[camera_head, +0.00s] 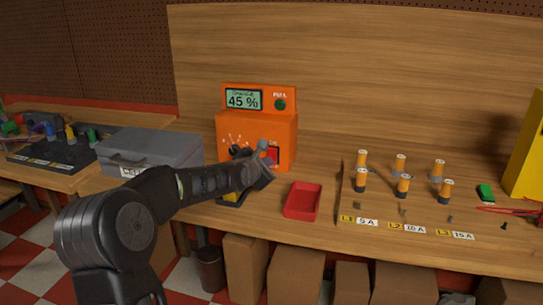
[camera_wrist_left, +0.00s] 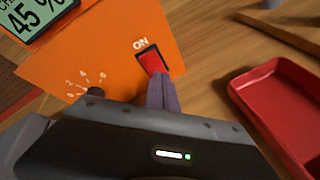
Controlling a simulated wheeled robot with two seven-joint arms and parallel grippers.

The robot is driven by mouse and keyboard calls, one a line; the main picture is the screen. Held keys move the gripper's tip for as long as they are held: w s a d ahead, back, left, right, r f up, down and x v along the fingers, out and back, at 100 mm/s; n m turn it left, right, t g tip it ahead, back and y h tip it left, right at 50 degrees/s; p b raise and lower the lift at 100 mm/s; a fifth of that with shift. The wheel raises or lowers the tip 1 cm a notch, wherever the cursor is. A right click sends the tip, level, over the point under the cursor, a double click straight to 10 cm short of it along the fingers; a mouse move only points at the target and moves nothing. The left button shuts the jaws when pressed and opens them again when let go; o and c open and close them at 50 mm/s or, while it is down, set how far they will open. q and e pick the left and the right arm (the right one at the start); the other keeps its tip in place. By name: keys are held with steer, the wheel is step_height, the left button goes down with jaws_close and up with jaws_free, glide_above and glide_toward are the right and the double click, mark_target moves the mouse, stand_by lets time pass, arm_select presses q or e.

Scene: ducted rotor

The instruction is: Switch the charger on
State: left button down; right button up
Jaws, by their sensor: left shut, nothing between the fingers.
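The orange charger (camera_head: 230,128) stands on the bench, its display (camera_head: 243,99) reading 45 %. It also fills the upper left of the left wrist view (camera_wrist_left: 110,45). Its red rocker switch (camera_wrist_left: 152,60), marked ON, is on the front face; in the head view the switch (camera_head: 273,156) shows just right of my gripper. My left gripper (camera_head: 264,165) is shut and empty. In the left wrist view its fingertips (camera_wrist_left: 158,82) are at the lower edge of the switch; I cannot tell whether they touch it. A black dial (camera_wrist_left: 94,92) is partly hidden by the gripper. My right gripper is not in view.
An empty red tray (camera_head: 303,201) lies right of the charger, close to the gripper. Several orange-topped cells (camera_head: 403,185) stand in a rack farther right. A grey case (camera_head: 150,150) is at the left, and a yellow box (camera_head: 527,150) at the far right.

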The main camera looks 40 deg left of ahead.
arm_select(q)
steer(key=shift+s+f+b, duration=0.25)
steer(key=shift+b, duration=0.2)
steer(key=s+b, duration=0.1)
steer(key=f+b, duration=0.1)
steer(key=shift+s+d+b, duration=0.3)
steer(key=shift+s+b, duration=0.05)
steer(key=shift+s+r+p, duration=0.25)
steer(key=shift+s+p, duration=0.1)
steer(key=shift+p, duration=0.3)
steer(key=shift+s+d+f+p, duration=0.3)
steer(key=shift+s+f+p, duration=0.05)
steer(key=shift+s+p, duration=0.25)
steer(key=shift+s+d+f, duration=0.1)
steer(key=shift+s, duration=0.05)
steer(key=shift+f, duration=0.1)
